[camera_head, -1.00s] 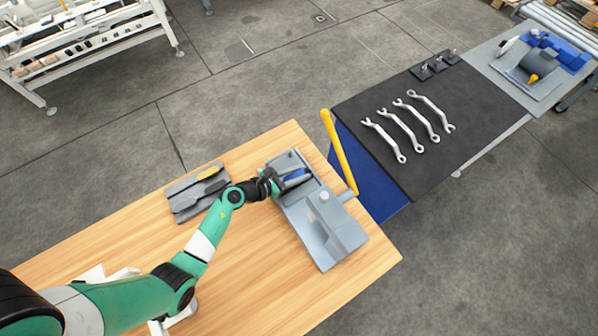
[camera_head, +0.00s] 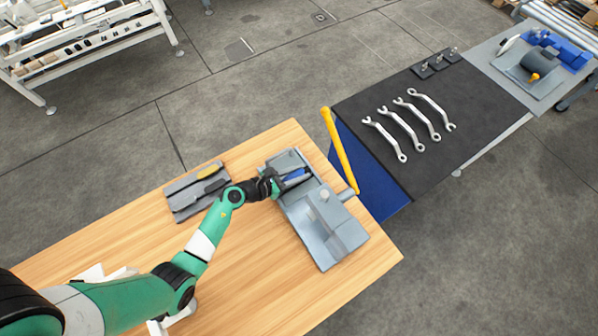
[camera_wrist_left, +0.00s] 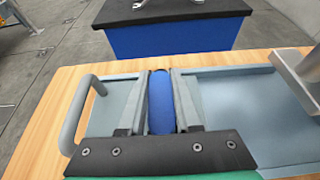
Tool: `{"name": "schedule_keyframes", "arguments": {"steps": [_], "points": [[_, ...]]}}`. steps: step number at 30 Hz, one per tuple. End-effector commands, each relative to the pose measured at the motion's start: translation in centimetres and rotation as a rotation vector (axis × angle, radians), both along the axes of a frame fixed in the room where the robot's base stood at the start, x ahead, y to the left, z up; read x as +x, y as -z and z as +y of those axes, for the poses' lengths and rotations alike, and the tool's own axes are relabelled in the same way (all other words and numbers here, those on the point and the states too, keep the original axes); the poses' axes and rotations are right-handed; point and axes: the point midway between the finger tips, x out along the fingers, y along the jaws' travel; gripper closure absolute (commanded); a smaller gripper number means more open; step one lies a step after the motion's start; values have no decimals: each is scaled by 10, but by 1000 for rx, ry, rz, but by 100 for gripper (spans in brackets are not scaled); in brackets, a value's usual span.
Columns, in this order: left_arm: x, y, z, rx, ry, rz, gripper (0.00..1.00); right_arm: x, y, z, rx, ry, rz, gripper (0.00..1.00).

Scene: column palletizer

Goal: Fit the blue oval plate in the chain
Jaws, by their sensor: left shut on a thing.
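The blue oval plate (camera_head: 296,175) shows as a small blue patch at the upper end of the grey fixture on the wooden table. In the left wrist view the blue plate (camera_wrist_left: 160,104) stands between the two grey fingers. My left gripper (camera_head: 287,179) is shut on it over the grey fixture (camera_head: 341,232). In the left wrist view the left gripper (camera_wrist_left: 160,78) points away over the fixture. No chain can be made out, and the plate's lower part is hidden. My right gripper is not in view.
A grey tray (camera_head: 181,188) with a yellow and a dark piece lies left of the arm. A dark bench (camera_head: 439,158) with several wrenches stands beyond. The table's lower right part is clear.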

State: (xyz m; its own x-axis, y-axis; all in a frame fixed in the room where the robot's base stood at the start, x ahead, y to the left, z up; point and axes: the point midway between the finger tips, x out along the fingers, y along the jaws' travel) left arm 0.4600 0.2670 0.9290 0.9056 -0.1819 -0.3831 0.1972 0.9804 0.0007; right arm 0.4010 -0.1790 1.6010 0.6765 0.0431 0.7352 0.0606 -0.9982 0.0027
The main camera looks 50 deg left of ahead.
Motion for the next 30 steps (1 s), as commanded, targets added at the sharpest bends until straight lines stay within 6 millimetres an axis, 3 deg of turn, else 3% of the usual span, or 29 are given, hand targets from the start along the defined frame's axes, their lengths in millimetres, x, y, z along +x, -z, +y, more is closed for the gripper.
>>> {"name": "schedule_keyframes", "arguments": {"steps": [11, 12, 17, 26, 30], "points": [[0, 3, 0, 0, 0, 0, 100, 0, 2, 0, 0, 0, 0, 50], [0, 3, 0, 0, 0, 0, 61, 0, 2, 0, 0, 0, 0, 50], [0, 3, 0, 0, 0, 0, 33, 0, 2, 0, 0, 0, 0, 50], [-1, 2, 0, -1, 0, 0, 33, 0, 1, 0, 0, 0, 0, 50], [-15, -5, 4, -1, -4, 1, 33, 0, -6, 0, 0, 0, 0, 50]]}}
